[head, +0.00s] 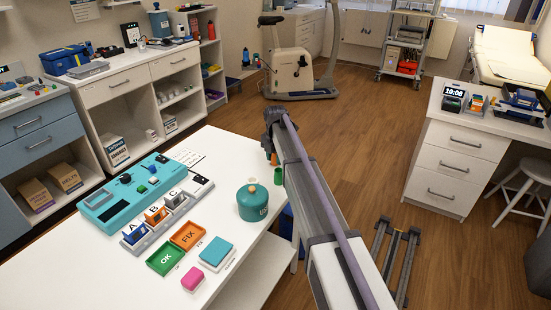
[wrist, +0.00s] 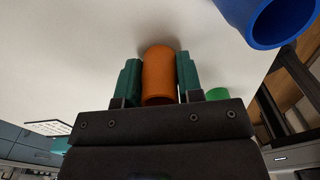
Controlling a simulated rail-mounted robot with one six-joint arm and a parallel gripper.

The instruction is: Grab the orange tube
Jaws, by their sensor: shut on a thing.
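The orange tube (wrist: 158,78) stands between the two green finger pads of my gripper (wrist: 157,85) in the wrist view. The pads press on it from both sides. In the head view my arm reaches to the right edge of the white table (head: 226,165), and a small bit of the orange tube (head: 274,159) shows there by the gripper. My arm hides most of it and the fingers. I cannot tell whether the tube touches the table.
A green cup-like thing (head: 277,176) is close by the gripper. A blue tube (wrist: 268,22) is near in the wrist view. A teal canister (head: 252,203), OK tray (head: 166,257) and FIX tray (head: 188,236) are on the table. A teal device (head: 112,205) is at left.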

